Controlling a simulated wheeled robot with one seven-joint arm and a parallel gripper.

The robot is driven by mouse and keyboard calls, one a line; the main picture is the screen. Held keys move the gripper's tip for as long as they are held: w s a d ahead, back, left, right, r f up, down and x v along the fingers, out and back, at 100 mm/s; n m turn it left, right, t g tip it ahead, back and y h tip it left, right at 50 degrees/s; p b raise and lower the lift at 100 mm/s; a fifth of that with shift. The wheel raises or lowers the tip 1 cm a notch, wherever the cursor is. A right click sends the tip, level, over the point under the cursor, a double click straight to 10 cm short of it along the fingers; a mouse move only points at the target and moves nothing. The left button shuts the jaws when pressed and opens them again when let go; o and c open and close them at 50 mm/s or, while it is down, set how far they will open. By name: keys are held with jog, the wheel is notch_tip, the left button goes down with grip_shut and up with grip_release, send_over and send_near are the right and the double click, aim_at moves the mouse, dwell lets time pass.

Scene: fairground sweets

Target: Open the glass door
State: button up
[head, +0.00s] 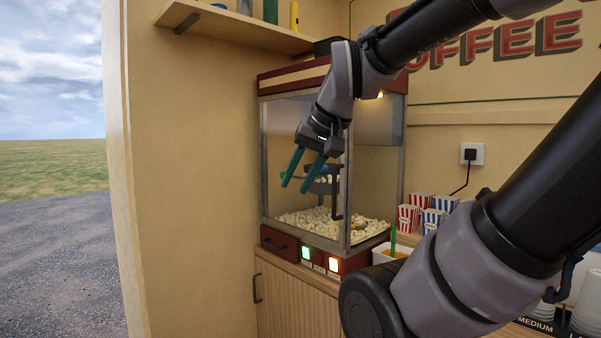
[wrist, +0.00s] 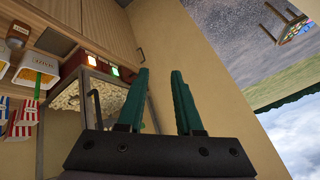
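The popcorn machine (head: 335,75) is a glass box with a red top, and popcorn lies inside. Its front glass door (head: 283,125) looks shut. A dark vertical handle (head: 337,200) is near the door's right edge. In the wrist view the handle (wrist: 97,108) lies left of my fingers. My gripper (head: 294,187) has two green fingers spread apart with nothing between them. It is in front of the door, left of the handle and apart from it. My gripper also shows in the wrist view (wrist: 160,73), covering part of the door.
Striped popcorn boxes (head: 422,215) and a white tub (head: 392,253) stand on the counter right of the machine. A wooden shelf (head: 235,30) is above left. A wooden cabinet (head: 290,300) is below. The wall (head: 190,170) left of the machine is bare.

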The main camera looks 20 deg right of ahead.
jog(key=w+d+r+m+g, duration=0.1)
jog(key=w+d, duration=0.1)
jog(key=w+d+r+m+g+h, duration=0.1)
jog(key=w+d+m, duration=0.1)
jog(key=w, duration=0.1)
jog(key=w+d+r+m+h, duration=0.1)
jog(key=w+d, duration=0.1)
jog(key=w, duration=0.1)
jog(key=shift+w+d+r+g, duration=0.2)
jog(key=shift+w+r+g, duration=0.05)
jog(key=shift+g, duration=0.15)
jog(key=w+d+r+m+g+h, duration=0.2)
jog(key=w+d+m+g+h, duration=0.2)
jog(key=w+d+m, duration=0.55)
jog(key=shift+n, duration=0.65)
jog(key=w+d+f, duration=0.1)
jog(key=f, duration=0.2)
jog(key=d+f, duration=0.2)
jog(key=f, duration=0.1)
jog(key=w+d+f, duration=0.1)
jog(key=f, duration=0.2)
jog(key=shift+w+d+f, duration=0.3)
jog(key=shift+d, duration=0.05)
grip_shut()
